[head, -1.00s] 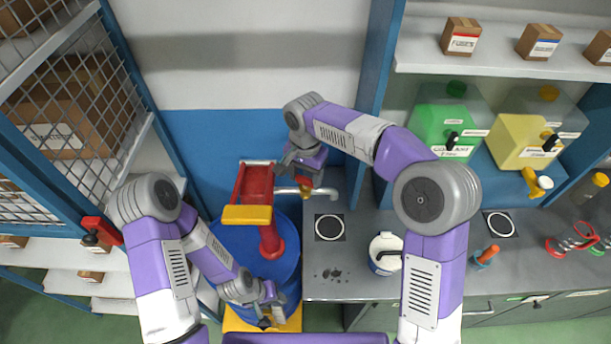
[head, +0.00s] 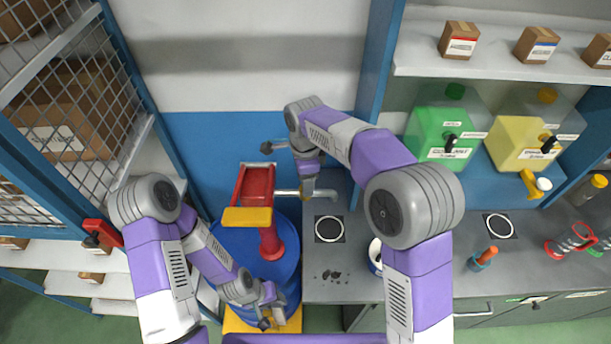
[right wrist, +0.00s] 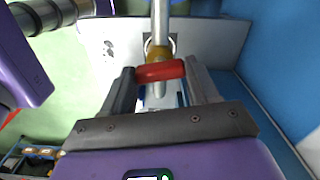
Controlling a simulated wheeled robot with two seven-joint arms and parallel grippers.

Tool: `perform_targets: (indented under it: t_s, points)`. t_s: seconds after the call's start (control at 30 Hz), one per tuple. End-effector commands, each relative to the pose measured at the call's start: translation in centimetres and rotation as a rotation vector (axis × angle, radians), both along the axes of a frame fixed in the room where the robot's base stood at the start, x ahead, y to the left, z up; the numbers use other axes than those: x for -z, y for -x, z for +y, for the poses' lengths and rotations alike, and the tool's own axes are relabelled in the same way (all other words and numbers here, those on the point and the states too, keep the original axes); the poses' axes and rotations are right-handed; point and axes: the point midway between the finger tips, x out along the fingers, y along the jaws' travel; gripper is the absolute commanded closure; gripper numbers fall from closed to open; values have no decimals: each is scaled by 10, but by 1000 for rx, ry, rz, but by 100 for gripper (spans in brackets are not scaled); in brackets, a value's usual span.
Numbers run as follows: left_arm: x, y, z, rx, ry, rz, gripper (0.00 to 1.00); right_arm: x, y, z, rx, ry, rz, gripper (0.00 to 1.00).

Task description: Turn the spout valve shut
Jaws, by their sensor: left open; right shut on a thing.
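The spout valve has a red handle (right wrist: 160,72) and a brass-yellow body (right wrist: 157,53) on a grey pipe, seen in the right wrist view. My right gripper (right wrist: 161,78) is shut on the red handle, one finger at each end. In the head view the right gripper (head: 307,182) is at the grey spout pipe (head: 328,192), beside the red pump (head: 256,186); there the brass body partly shows and the handle is hidden. My left gripper (head: 266,307) is open, low at the front of the blue drum (head: 228,240), away from the valve.
A white pail (head: 375,256) is mostly hidden by my right arm. A blue post (head: 383,70) and a wire cage (head: 70,100) flank the wall.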

Motion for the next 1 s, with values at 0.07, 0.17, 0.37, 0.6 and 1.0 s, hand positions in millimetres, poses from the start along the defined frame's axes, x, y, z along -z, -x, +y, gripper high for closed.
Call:
perform_targets:
  t_s: [0.07,0.17,0.37,0.6,1.0]
  points:
    - [-2,0,0,0,0,0,57,-1,0,1,48,0,-1,71]
    - [-3,0,0,0,0,0,57,-1,0,1,102,0,-1,71]
    - [-5,0,0,0,0,0,57,-1,0,1,174,-1,-2,71]
    - [-5,0,0,0,0,0,57,-1,0,1,208,-2,-2,71]
    - [-5,0,0,0,0,0,57,-1,0,1,210,-3,-3,34]
